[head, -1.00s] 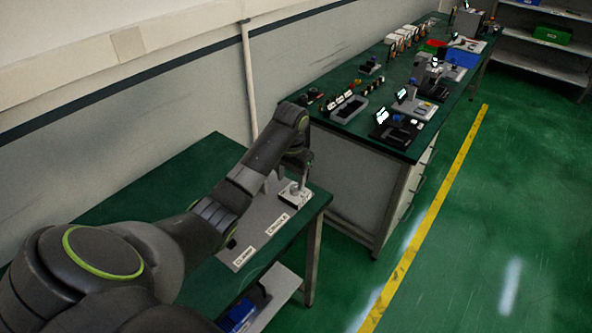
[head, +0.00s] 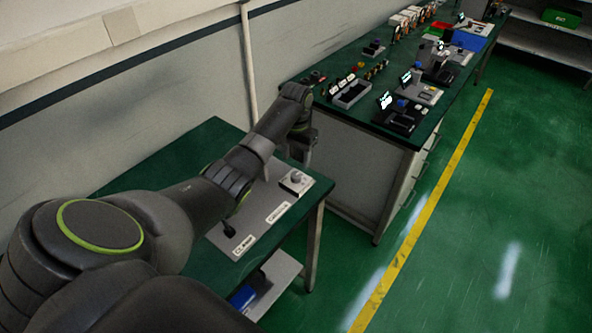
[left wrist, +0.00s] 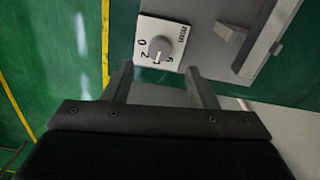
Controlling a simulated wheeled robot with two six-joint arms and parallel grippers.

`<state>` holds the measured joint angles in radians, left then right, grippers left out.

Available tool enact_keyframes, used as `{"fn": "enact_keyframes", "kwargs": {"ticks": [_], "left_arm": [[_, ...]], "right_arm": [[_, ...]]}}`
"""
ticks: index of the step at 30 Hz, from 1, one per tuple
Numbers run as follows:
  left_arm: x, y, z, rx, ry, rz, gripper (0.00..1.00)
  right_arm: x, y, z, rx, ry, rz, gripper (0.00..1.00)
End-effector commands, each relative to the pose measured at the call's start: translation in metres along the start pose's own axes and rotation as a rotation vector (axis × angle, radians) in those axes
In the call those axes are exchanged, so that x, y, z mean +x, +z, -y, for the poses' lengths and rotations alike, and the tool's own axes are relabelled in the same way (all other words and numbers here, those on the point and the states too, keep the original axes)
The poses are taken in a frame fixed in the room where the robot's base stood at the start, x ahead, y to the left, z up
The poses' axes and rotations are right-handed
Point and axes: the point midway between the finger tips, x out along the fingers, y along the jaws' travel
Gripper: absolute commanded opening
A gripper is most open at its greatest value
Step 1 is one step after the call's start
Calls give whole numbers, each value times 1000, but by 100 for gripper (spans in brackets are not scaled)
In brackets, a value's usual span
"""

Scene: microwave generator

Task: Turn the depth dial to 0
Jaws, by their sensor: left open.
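The depth dial (head: 296,180) is a round grey knob on a white square plate at the far end of a grey panel. In the left wrist view the dial (left wrist: 160,48) shows whole, with the figures 0, 2 and 6 legible around it. A pale mark on the knob seems to face the plate edge nearest my gripper, between 2 and 6; it is small. My left gripper (left wrist: 162,84) is open and empty, its fingertips short of the plate and apart from the knob. In the head view the left gripper (head: 304,152) is beyond the dial, partly hidden by its wrist.
The grey panel (head: 258,196) carries two white labels and a dark knob (head: 228,229) near its close end. It lies on a green table (head: 172,160). A longer bench (head: 385,80) with several devices stands beyond. The floor right of the yellow line is clear.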

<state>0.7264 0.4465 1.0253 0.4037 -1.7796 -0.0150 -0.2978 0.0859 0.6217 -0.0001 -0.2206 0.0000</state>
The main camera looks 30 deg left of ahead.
Motion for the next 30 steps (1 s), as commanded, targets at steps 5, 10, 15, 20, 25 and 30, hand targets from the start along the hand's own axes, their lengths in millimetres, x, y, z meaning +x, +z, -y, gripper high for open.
{"fn": "enact_keyframes", "kwargs": {"ticks": [5,10,15,20,25,30], "left_arm": [[36,1,0,0,1,4,52],[58,0,0,0,1,2,52],[69,0,0,1,0,0,52],[72,0,0,1,-1,0,52],[71,0,0,1,-1,-1,52],[71,0,0,1,-1,-1,31]], "right_arm": [[-7,-2,7,4,-9,-2,36],[-7,-1,10,5,-13,-1,36],[-8,0,9,5,-12,0,36],[-8,1,7,4,-10,2,36],[-8,2,4,3,-5,4,36],[-8,2,2,2,-3,4,36]]}}
